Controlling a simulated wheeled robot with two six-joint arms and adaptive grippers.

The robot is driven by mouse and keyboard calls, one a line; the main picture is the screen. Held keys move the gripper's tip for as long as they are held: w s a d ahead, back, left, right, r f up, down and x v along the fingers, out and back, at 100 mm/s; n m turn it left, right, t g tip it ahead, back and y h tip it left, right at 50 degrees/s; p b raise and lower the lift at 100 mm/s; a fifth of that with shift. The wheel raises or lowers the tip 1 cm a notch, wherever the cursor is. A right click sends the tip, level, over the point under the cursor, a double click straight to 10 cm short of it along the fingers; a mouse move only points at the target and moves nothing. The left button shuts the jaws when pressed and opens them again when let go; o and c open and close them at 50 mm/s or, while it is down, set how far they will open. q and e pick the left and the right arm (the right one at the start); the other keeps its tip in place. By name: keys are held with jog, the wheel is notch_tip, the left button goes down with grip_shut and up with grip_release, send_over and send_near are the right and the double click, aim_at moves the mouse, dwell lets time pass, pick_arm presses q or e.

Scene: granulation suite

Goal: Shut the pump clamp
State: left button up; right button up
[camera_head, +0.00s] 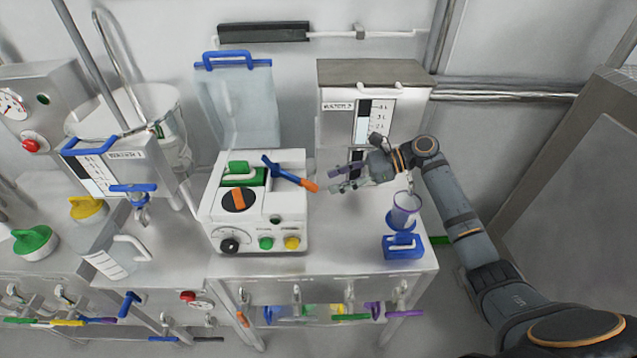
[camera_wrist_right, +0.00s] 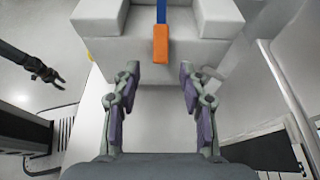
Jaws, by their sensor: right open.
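The pump (camera_head: 262,205) is a white box with an orange and black rotor, a green block and knobs, on the steel bench. Its clamp lever (camera_head: 287,173) is blue with an orange tip and slants out over the pump's right side. My right gripper (camera_head: 336,180) is open and empty just right of the orange tip, fingers pointing left at it. In the right wrist view the orange tip (camera_wrist_right: 161,45) is ahead of and between the open fingers (camera_wrist_right: 160,78), apart from both. My left gripper (camera_wrist_right: 47,74) shows small at the left of that view; its jaw opening is unclear.
The Water 2 tank (camera_head: 345,105) and a clear blue-handled bin (camera_head: 238,105) stand behind. A clear jug (camera_head: 117,258) is left of the pump. Bench front is clear.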

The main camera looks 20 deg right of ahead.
aim_at(316, 186)
jog(key=x, duration=0.4)
jog(key=shift+w+a+f, duration=0.1)
jog(key=shift+w+a, duration=0.05)
jog(key=shift+a, duration=0.2)
jog(key=shift+a+f, duration=0.1)
jog(key=shift+a, duration=0.1)
jog(key=shift+a+f, duration=0.1)
jog(key=shift+w, duration=0.1)
jog(key=shift+c, duration=0.5)
jog(key=c, duration=0.7)
pick_arm(q)
jog(key=shift+t, duration=0.3)
jog(key=shift+w+r, duration=0.2)
jog(key=shift+w, duration=0.85)
jog(key=shift+w+r, duration=0.2)
jog(key=shift+w, duration=0.85)
pick_arm(e)
grip_shut()
